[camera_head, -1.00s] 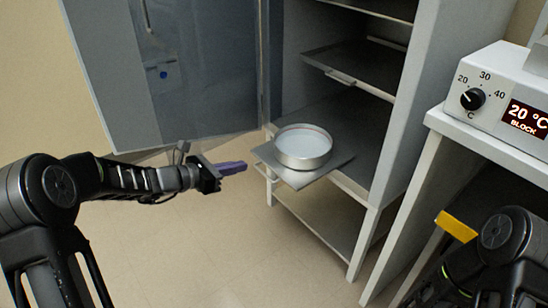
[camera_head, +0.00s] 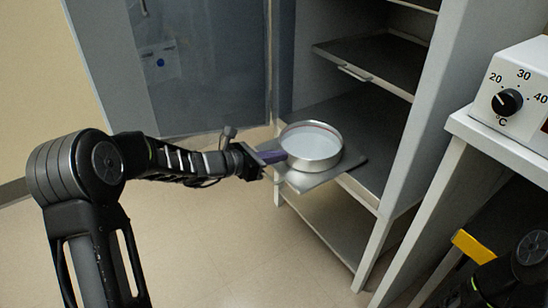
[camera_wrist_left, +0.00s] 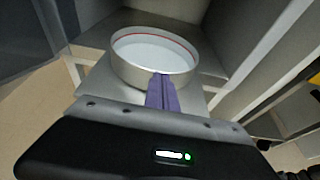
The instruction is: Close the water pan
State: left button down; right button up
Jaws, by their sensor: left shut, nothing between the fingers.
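The water pan (camera_head: 311,147) is a round metal pan with a pale inside and a thin red line inside its rim. It stands on a grey pull-out shelf (camera_head: 352,160) that juts out of the open cabinet. My left gripper (camera_head: 282,156) is shut and empty, its purple fingers pointing at the pan's near left side. In the left wrist view the fingers (camera_wrist_left: 162,92) reach the pan's wall (camera_wrist_left: 155,62); I cannot tell whether they touch it. My right gripper does not show; only part of the right arm is at the lower right.
The cabinet door (camera_head: 200,65) stands open at the left. A higher shelf (camera_head: 375,62) sits inside the cabinet. At the right, a white table (camera_head: 490,140) bears a block heater (camera_head: 515,95) with a dial. The floor (camera_head: 225,250) in front is clear.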

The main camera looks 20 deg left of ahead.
pick_arm(q)
jog(key=shift+w+d, duration=0.15)
jog(key=shift+w, duration=0.05)
dwell(0.3)
